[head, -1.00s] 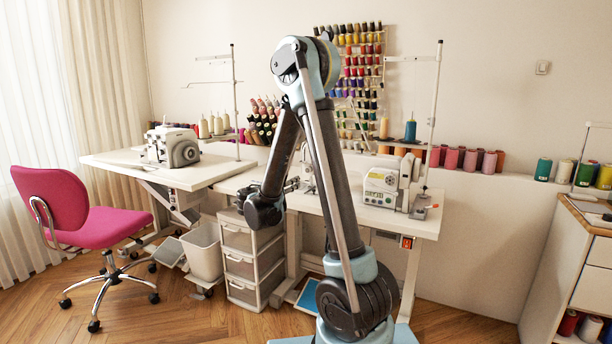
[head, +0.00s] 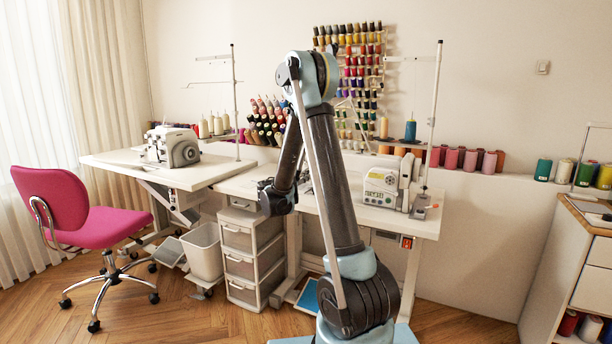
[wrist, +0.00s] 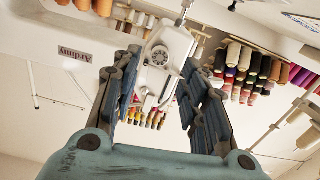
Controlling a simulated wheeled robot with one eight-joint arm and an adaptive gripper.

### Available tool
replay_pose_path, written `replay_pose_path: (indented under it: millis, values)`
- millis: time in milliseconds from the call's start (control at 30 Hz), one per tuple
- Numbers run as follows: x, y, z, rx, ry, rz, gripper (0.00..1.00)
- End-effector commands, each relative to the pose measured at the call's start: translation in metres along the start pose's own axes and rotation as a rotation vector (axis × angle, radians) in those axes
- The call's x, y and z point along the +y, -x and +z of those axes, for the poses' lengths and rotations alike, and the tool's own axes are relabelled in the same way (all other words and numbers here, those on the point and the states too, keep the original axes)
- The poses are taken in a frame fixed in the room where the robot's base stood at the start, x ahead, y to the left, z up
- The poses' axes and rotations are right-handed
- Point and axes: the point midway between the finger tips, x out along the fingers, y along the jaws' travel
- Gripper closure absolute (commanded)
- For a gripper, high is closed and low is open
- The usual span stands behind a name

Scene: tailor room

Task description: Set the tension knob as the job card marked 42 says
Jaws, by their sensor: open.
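My gripper (wrist: 162,70) is open and empty, its two fingers spread in the wrist view. In the head view my gripper (head: 275,198) hangs above the front part of the middle table, left of my arm. A white sewing machine (wrist: 172,52) shows tilted between the fingers in the wrist view, apart from them. It has a round grey part on its face; I cannot tell whether that is the tension knob. In the head view one machine (head: 173,147) stands on the left table and another (head: 384,187) on the right. I cannot make out a job card marked 42.
Thread stands with tall poles (head: 436,110) rise behind both machines. A pink chair (head: 75,215), a white bin (head: 203,250) and a drawer unit (head: 243,260) stand on the floor. A cabinet (head: 575,265) is at the right. Floor between table and cabinet is clear.

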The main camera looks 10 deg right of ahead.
Motion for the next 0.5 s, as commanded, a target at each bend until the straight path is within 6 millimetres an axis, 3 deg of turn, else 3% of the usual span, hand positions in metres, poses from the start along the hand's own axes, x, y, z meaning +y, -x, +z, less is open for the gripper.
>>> replay_pose_path:
  millis: [200,500]
  values:
    - [0.0,-0.034,0.0,0.0,0.0,0.002,0.6]
    - [0.0,-0.051,0.0,0.0,0.0,0.001,0.6]
